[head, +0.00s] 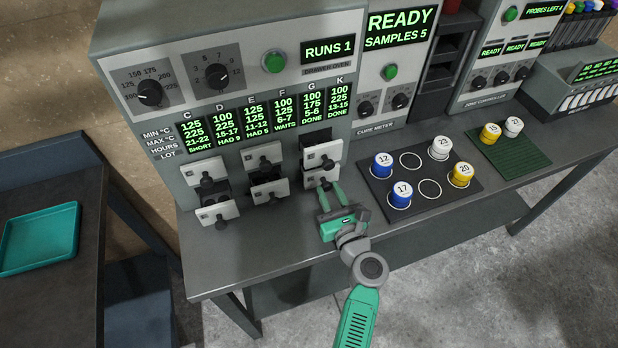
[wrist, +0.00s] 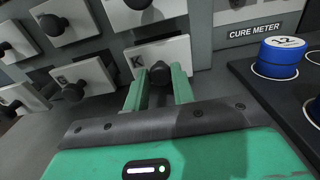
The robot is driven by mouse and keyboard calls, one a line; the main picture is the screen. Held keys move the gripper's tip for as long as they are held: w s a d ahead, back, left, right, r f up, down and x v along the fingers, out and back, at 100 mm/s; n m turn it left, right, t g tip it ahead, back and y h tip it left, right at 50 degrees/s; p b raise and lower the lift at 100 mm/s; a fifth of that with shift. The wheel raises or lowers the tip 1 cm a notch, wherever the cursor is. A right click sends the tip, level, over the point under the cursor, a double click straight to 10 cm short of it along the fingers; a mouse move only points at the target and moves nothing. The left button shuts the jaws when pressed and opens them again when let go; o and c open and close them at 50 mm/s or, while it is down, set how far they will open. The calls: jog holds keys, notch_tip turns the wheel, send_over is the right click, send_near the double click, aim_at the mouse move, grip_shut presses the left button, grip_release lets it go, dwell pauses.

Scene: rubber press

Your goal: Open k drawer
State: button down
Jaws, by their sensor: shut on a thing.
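The K drawer (wrist: 181,54) is a small pale front marked K with a dark round knob (wrist: 160,70). It is at the lower right of the drawer group in the head view (head: 312,178), partly covered by my gripper. My gripper (wrist: 158,76) has its two green fingers on either side of the K knob and is shut on it. In the head view my gripper (head: 329,188) reaches in from the front over the bench. I cannot tell whether the K front stands out from the oven face.
Other drawers with dark knobs sit above (head: 322,154) and to the left (head: 269,191) of K. To the right, a dark mat (head: 408,168) holds several numbered cups. The bench (head: 275,240) in front of the oven is clear. A teal tray (head: 40,262) lies far left.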

jog(key=c, duration=1.2)
grip_release()
jog(key=p+v, duration=0.1)
jog(key=v, duration=0.7)
jog(key=shift+w+p, duration=0.1)
jog(key=shift+p, duration=0.2)
